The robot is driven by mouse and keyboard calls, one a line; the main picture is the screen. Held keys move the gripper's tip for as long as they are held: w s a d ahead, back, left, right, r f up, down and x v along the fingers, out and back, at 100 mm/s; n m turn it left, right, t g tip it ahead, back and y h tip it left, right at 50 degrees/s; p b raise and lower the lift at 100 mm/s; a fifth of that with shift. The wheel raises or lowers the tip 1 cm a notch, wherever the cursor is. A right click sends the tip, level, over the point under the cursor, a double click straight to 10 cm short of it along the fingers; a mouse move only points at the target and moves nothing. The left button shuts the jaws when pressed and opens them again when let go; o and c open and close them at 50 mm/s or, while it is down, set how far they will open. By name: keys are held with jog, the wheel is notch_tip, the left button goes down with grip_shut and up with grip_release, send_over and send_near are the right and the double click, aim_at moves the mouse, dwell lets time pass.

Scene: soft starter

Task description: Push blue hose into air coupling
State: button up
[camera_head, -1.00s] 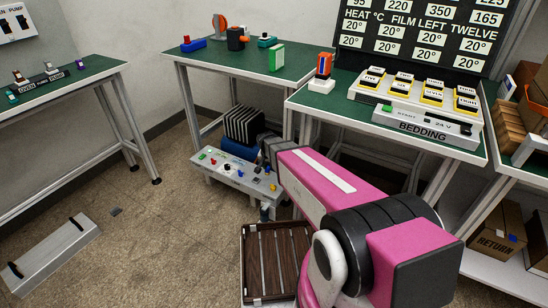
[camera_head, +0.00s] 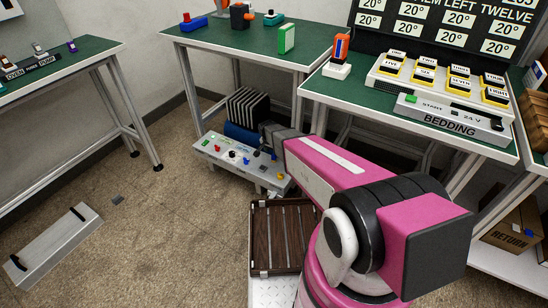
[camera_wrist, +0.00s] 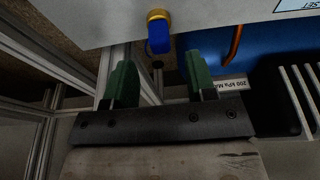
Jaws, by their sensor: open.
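A short blue hose piece (camera_wrist: 159,39) sits against a brass air coupling (camera_wrist: 157,14) on the edge of a pale panel in the wrist view. How deep it sits in the coupling I cannot tell. My gripper (camera_wrist: 161,78) is open, with one green fingertip on each side below the blue piece. The fingers appear apart from it. In the head view the low control panel (camera_head: 228,160) has several coloured knobs and stands by the floor under the tables. My fingertips are not clear there, behind my arm.
A blue tank-like body (camera_wrist: 210,48), an orange tube (camera_wrist: 235,42) and a black finned block (camera_wrist: 285,90) lie right of the fingers. The finned unit (camera_head: 247,106) stands behind the panel. A brown slatted crate (camera_head: 259,236) is in front. Open floor lies left.

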jog(key=shift+x, duration=2.4)
jog(key=shift+c, duration=0.5)
grip_shut()
notch_tip(320, 180, up, 8)
jog(key=shift+r, duration=0.1)
